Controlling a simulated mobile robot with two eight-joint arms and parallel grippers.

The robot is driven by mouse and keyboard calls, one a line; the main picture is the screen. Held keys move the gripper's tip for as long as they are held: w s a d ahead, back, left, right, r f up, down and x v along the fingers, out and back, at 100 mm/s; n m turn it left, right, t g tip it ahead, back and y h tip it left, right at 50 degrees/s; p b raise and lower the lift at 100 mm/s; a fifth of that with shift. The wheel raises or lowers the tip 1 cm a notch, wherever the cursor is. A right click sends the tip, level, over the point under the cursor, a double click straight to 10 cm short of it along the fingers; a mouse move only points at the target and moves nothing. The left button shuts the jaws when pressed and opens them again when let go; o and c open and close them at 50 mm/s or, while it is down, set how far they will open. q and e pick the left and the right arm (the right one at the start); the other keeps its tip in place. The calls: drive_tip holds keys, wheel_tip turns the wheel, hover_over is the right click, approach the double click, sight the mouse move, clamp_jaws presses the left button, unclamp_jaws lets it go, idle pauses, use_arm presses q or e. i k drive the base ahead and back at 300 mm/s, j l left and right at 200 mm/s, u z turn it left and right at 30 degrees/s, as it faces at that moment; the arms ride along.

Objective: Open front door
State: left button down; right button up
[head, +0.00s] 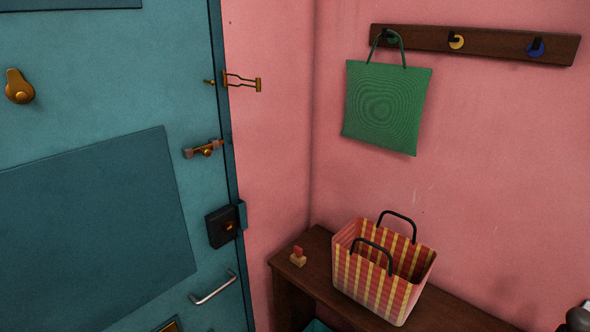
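The teal front door (110,95) fills the left of the head view and looks shut against its frame. A brass door guard (242,82) sits at its upper right edge, reaching onto the pink wall. Below it is a small slide bolt (205,149) with a brass knob. A dark box lock (221,228) with a small brass part sits lower on the same edge. A silver pull handle (213,288) is below the lock. A brass teardrop-shaped fitting (19,88) is at the upper left. Neither gripper shows.
A dark wooden bench (450,312) stands along the right wall. It bears a striped basket (375,275) and a small red and tan object (298,257). A green bag (387,107) hangs from a hook rail (500,44). A dark rounded part at the bottom right corner is unclear.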

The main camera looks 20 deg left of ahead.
sight(111, 220)
drive_tip(key=u, duration=2.15)
drive_tip(key=i+l+u, duration=0.15)
drive_tip(key=l+u, duration=0.15)
drive_tip(key=i+l+u, duration=0.25)
drive_tip(key=l, duration=0.2)
drive_tip(key=k+j, duration=0.05)
drive_tip(key=k, duration=0.05)
